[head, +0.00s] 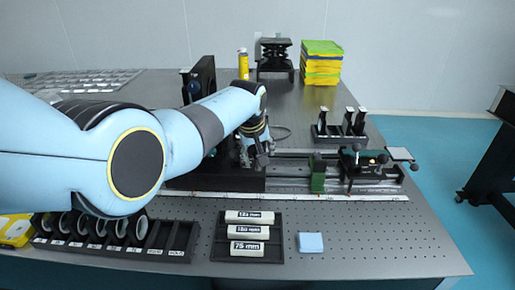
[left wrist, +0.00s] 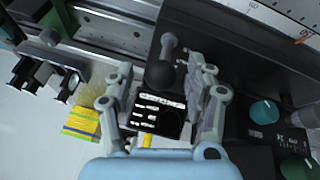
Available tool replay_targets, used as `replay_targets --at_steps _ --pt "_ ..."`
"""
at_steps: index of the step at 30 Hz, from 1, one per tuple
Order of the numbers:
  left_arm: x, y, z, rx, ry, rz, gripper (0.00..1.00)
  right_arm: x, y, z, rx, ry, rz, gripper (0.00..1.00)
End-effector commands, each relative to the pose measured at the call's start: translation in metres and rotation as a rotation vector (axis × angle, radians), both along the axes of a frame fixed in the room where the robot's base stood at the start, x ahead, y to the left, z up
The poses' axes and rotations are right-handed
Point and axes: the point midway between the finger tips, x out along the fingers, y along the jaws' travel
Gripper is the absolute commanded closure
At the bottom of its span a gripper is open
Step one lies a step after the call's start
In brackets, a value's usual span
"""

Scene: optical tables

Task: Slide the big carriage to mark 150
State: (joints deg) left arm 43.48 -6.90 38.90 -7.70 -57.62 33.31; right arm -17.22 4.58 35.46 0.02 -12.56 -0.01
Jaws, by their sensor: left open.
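A rail (head: 285,160) with a pale printed scale (head: 290,196) along its front runs across the table. A large dark block (head: 230,180) sits at its left part, partly behind my left arm; I cannot tell if it is the big carriage. A green carriage (head: 318,175) stands further right. My left gripper (head: 257,152) is above the rail, left of the green carriage. In the left wrist view its fingers (left wrist: 160,72) are open, with a dark round-ended knob (left wrist: 161,72) showing between them. My right gripper is not in view.
A dark green and black unit (head: 365,162) with a white plate is at the rail's right end. A tray of labelled pieces (head: 247,258), a blue pad (head: 310,242) and a holder of round parts (head: 110,238) lie in front. Yellow-green boxes (head: 321,63) stand behind.

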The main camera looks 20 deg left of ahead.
Motion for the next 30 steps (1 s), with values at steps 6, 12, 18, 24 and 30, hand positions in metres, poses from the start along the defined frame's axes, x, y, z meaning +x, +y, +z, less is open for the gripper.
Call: replay_targets --at_steps 6,12,18,24,30 --pt "-0.005 -0.001 0.013 -0.001 -0.003 0.0 0.45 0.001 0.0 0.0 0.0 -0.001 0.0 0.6" --pt "-0.019 -0.001 0.043 -0.001 -0.004 -0.001 0.45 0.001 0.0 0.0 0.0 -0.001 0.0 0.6" --pt "-0.036 0.0 0.078 0.0 -0.004 0.0 0.45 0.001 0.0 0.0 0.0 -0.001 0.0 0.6" --pt "-0.047 -0.001 0.102 -0.001 -0.002 -0.001 0.45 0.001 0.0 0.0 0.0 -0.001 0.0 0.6" --pt "-0.051 -0.001 0.108 -0.001 0.0 -0.001 0.45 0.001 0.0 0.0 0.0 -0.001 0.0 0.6"
